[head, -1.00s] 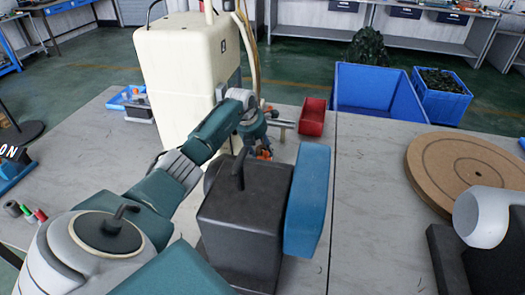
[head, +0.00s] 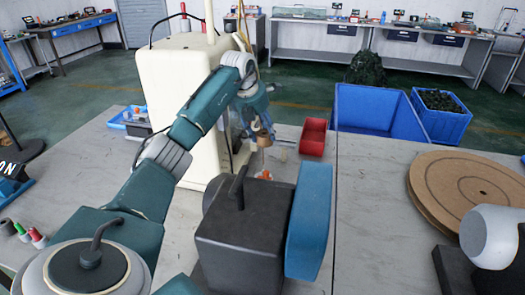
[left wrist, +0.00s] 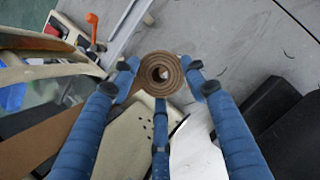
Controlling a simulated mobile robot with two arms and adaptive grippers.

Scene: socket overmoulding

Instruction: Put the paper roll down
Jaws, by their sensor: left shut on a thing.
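My left gripper (head: 257,118) points down above the table, beside the cream machine. It is shut on the paper roll (head: 264,138), a small brown roll. In the left wrist view the brown roll (left wrist: 147,83) shows end-on, with coiled layers and a hole in the middle. The blue fingers of the left gripper (left wrist: 160,75) sit around it. A flat brown strip (left wrist: 45,140) runs from beside the roll to the lower left. The roll's lower end is hard to make out in the head view. My right gripper is not in view.
The cream machine (head: 180,90) stands left of the gripper. A dark block with a handle (head: 240,235) and a blue pad (head: 308,220) stand in front. A red bin (head: 313,137), blue crates (head: 375,108) and brown discs (head: 475,190) lie right. Grey table (head: 370,220) is clear between.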

